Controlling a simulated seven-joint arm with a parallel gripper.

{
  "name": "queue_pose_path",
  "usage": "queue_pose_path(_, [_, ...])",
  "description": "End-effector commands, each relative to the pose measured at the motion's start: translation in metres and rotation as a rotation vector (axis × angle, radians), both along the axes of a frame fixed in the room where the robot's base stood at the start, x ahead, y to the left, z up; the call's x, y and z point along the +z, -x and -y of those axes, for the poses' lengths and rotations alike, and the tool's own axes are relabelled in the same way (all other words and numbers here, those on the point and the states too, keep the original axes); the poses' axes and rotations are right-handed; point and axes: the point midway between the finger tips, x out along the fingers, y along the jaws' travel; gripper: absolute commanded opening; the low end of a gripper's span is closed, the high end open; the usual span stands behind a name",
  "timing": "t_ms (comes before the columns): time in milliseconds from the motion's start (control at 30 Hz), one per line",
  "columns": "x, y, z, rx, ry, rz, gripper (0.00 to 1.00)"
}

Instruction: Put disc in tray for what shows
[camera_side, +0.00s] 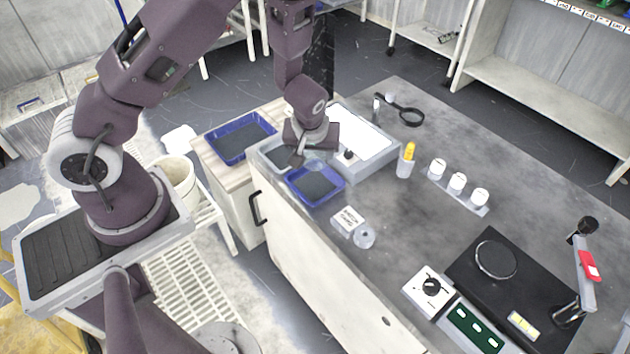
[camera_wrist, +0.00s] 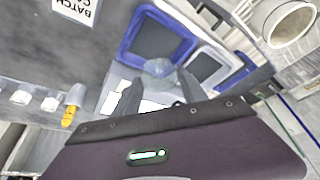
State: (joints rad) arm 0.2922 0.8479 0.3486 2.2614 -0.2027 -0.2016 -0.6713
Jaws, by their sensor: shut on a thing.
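My gripper (camera_side: 303,160) is shut on a clear, glassy disc (camera_wrist: 158,72), held at the fingertips in the wrist view. The disc (camera_side: 314,166) shows faintly in the side view, at the back edge of a blue tray (camera_side: 325,201). That blue tray has a dark grey floor and also shows in the wrist view (camera_wrist: 128,47). A white tray (camera_wrist: 190,66) with a dark floor sits beside it, partly hidden by my gripper in the side view. A second blue tray (camera_side: 211,146) stands farther left. I cannot tell the exact height of the disc.
A larger white box (camera_side: 384,151) stands right of my gripper. A printed card (camera_side: 347,219) and a round clear item (camera_side: 365,238) lie in front. A cup with a yellow item (camera_side: 405,166) and white pots (camera_side: 457,183) stand to the right. The grey bench middle is clear.

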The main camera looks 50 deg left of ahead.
Motion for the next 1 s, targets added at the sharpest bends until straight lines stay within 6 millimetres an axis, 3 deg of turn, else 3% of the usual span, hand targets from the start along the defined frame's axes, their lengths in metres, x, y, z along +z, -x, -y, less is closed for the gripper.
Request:
queue_pose_path(100, [-0.027, 0.001, -0.001, 0.002, 0.0, -0.005, 0.0])
queue_pose_path(367, [-0.075, 0.0, -0.001, 0.0, -0.001, -0.004, 0.0])
queue_pose_path(733, [-0.082, 0.0, 0.0, 0.0, 0.001, -0.002, 0.0])
queue_pose_path(767, [-0.082, 0.0, 0.0, 0.001, 0.001, -0.002, 0.52])
queue_pose_path(867, [-0.082, 0.0, 0.0, 0.001, 0.001, -0.002, 0.71])
queue_pose_path(1000, [-0.082, 0.0, 0.0, 0.0, 0.001, -0.002, 0.71])
